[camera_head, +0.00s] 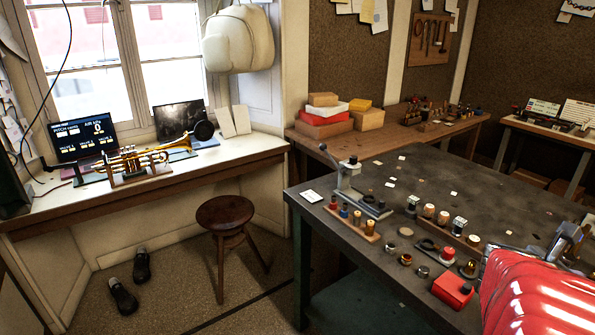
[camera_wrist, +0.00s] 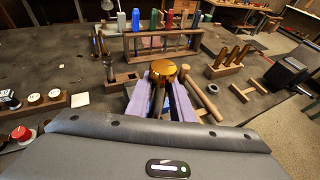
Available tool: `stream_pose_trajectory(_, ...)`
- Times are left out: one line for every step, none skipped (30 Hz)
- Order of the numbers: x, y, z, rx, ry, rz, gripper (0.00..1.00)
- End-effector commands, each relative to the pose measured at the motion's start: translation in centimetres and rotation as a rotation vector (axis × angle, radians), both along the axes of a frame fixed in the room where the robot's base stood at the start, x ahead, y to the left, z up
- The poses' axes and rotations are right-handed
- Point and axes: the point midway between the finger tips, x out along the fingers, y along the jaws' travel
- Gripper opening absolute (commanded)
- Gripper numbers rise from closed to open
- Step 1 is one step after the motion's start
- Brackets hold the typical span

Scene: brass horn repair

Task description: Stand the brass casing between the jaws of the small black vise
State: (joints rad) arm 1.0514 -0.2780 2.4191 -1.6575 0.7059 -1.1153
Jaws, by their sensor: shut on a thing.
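The brass casing (camera_wrist: 163,68) shows its round gold top in the wrist view. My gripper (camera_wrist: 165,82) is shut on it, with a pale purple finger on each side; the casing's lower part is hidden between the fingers. In the head view my fingers and the casing are hidden behind my red arm at the right.
A grey lever device (camera_head: 349,178) stands at the bench's left corner. A red box (camera_head: 452,291) sits near the front edge.

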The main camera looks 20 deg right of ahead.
Motion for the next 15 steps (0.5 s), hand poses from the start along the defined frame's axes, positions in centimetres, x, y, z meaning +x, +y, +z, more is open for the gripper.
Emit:
stream_pose_trajectory(0.0, 0.0, -0.1, -0.001, 0.001, 0.000, 0.00)
stream_pose_trajectory(0.0, 0.0, -0.2, -0.001, 0.001, 0.000, 0.00)
stream_pose_trajectory(0.0, 0.0, -0.3, -0.001, 0.001, 0.000, 0.00)
stream_pose_trajectory(0.0, 0.0, -0.4, -0.001, 0.000, 0.000, 0.00)
stream_pose_trajectory(0.0, 0.0, -0.5, 0.000, 0.000, 0.000, 0.00)
stream_pose_trajectory(0.0, 0.0, -0.6, 0.000, 0.000, -0.001, 0.00)
stream_pose_trajectory(0.0, 0.0, -0.7, 0.000, 0.000, -0.001, 0.00)
stream_pose_trajectory(0.0, 0.0, -0.8, 0.000, 0.001, -0.001, 0.00)
stream_pose_trajectory(0.0, 0.0, -0.9, 0.000, 0.001, -0.001, 0.00)
stream_pose_trajectory(0.0, 0.0, -1.0, 0.000, 0.001, 0.000, 0.00)
stream_pose_trajectory(0.0, 0.0, -1.1, 0.000, 0.001, 0.000, 0.00)
stream_pose_trajectory(0.0, 0.0, -1.2, 0.000, 0.001, 0.000, 0.00)
stream_pose_trajectory(0.0, 0.0, -1.3, 0.000, 0.001, 0.000, 0.00)
stream_pose_trajectory(0.0, 0.0, -1.4, 0.000, 0.001, 0.000, 0.00)
stream_pose_trajectory(0.0, 0.0, -1.5, 0.001, 0.001, 0.000, 0.00)
